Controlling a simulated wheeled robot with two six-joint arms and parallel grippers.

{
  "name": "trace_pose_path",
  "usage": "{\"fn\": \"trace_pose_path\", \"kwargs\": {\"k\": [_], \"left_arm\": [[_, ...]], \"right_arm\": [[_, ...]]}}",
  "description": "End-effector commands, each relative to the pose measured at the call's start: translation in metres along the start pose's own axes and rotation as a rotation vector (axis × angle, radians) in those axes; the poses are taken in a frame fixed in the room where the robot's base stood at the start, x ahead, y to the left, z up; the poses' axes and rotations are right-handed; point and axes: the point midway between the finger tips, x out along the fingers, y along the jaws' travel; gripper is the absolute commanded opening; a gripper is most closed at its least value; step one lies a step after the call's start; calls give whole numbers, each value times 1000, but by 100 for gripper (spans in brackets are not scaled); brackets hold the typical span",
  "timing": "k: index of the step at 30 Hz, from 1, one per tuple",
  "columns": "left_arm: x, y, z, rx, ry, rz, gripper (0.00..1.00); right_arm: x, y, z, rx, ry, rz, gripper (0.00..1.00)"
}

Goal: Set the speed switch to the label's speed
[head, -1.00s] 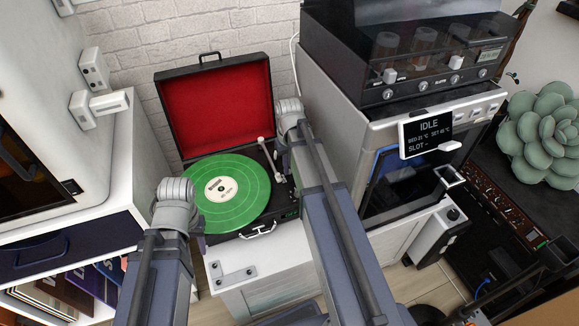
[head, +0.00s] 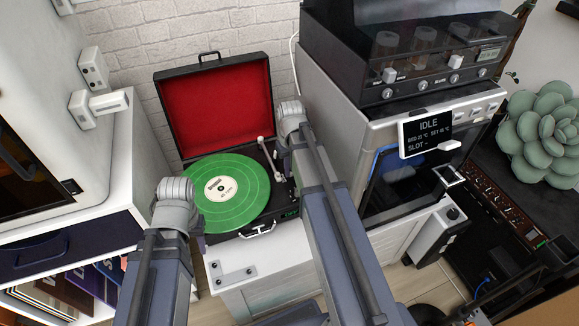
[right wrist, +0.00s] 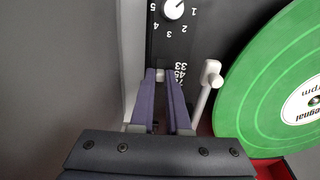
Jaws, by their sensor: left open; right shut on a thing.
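The record player (head: 262,228) stands open on a white cabinet with a green record (head: 235,190) on it. The record's pale label (head: 221,188) shows "rpm" in the right wrist view (right wrist: 306,102); its speed number cannot be read. The speed switch (right wrist: 160,74) is a small light knob beside the printed 33, 45 and 78. My right gripper (right wrist: 166,78) is shut on it; its fingers cover part of the scale, so the exact setting is unclear. In the head view my right gripper (head: 284,160) is over the player's right side. My left gripper (head: 201,240) is open, mostly hidden by its wrist, near the player's front left.
The tonearm (right wrist: 207,85) lies close beside my right fingers. A white numbered dial (right wrist: 173,9) sits further along the same panel. A white cabinet (head: 115,170) is at the left.

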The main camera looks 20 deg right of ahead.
Motion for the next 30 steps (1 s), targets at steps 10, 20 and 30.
{"fn": "trace_pose_path", "kwargs": {"k": [10,20,30], "left_arm": [[0,0,0,0,0,0,44],[0,0,0,0,0,0,44],[-19,-2,1,0,0,0,44]], "right_arm": [[0,0,-1,0,0,0,34],[0,0,-1,0,0,0,45],[-19,0,-1,0,0,0,45]]}}
